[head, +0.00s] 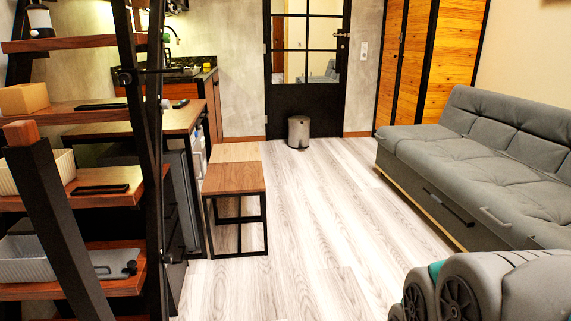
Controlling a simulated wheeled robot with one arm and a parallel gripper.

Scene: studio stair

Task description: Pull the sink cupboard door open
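The sink counter (203,74) stands at the back left against the grey wall, with a tap (174,33) above it. A reddish-brown wooden front (160,91) shows under the dark worktop, and a wooden side (214,106) faces the room. The lower part of the cupboard is mostly hidden behind the stair and a nearer wooden-topped counter. I cannot make out the cupboard door or its handle, nor whether it is open.
A black-framed stair (62,225) with wooden treads fills the left. A low wooden table (235,168) stands beside the nearer counter. A bin (299,132) stands by the black glazed door (306,98). A grey sofa (480,150) lines the right. The middle floor is clear.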

